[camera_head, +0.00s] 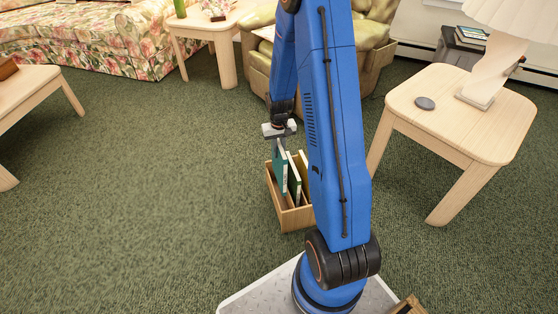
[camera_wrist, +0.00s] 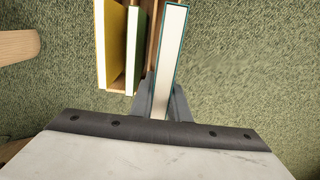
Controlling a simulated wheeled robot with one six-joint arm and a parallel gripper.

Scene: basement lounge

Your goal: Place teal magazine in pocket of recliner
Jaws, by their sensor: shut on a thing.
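The teal magazine (camera_head: 280,170) stands upright at the left end of a wooden holder (camera_head: 291,220) on the carpet. In the wrist view the magazine (camera_wrist: 170,60) shows as a pale page edge with thin teal covers. My gripper (camera_head: 280,139) is above the holder, shut on the magazine's upper edge; its fingers show in the wrist view (camera_wrist: 162,105). I cannot tell whether the magazine's lower edge rests in the holder or is raised. The olive recliner (camera_head: 376,62) stands behind, partly hidden by my arm. I cannot make out its pocket.
A dark green book (camera_head: 294,176) and a yellow one (camera_wrist: 116,40) stand beside the magazine in the holder. A wooden side table (camera_head: 455,98) with a lamp is at right, another table (camera_head: 214,27) at the back. Open carpet lies left.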

